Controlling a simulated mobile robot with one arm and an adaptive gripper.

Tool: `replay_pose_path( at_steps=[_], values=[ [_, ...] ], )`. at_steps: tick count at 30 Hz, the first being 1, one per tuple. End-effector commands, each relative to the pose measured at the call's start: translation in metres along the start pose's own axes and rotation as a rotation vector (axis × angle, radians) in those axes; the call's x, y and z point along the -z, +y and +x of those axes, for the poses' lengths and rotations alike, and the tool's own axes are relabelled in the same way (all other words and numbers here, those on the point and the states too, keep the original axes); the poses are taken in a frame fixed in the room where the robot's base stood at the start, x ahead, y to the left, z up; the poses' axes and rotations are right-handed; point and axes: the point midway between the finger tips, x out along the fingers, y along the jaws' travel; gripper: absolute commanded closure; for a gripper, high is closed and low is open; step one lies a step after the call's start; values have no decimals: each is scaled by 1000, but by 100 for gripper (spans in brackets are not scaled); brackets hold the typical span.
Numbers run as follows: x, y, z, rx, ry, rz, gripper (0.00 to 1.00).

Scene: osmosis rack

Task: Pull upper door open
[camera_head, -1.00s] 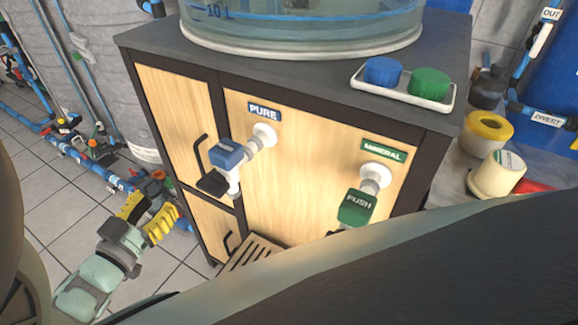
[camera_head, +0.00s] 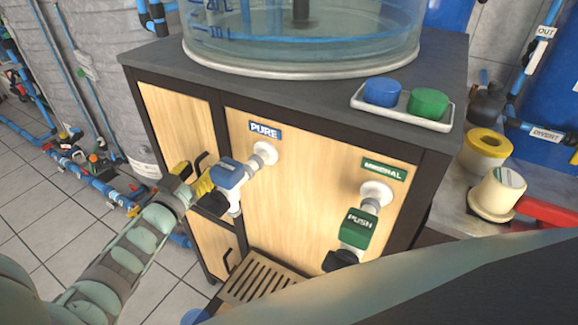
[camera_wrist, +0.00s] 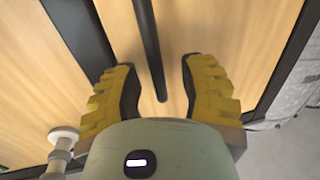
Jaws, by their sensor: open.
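The upper door (camera_head: 172,118) is a light wood panel in a dark frame on the left of the cabinet, and it looks closed. Its black bar handle (camera_head: 201,158) is partly hidden behind my gripper (camera_head: 194,180). In the wrist view the black handle (camera_wrist: 150,45) lies between the two open yellow fingers of my gripper (camera_wrist: 158,72), with gaps on both sides. Whether the fingers reach deep enough around the bar is hard to tell.
The blue PURE tap (camera_head: 229,173) sticks out close to the right of my gripper. A lower door (camera_head: 214,245) has its own black handle. The green PUSH tap (camera_head: 358,229) is further right. A glass tank (camera_head: 300,50) stands on top.

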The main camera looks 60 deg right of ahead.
Motion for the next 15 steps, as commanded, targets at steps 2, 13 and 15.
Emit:
replay_pose_path(
  at_steps=[2, 13, 15],
  values=[
    [0, 2, 4, -6, 0, 0, 59],
    [0, 2, 4, -6, 0, -1, 62],
    [0, 2, 4, -5, 1, -1, 69]
  ],
)
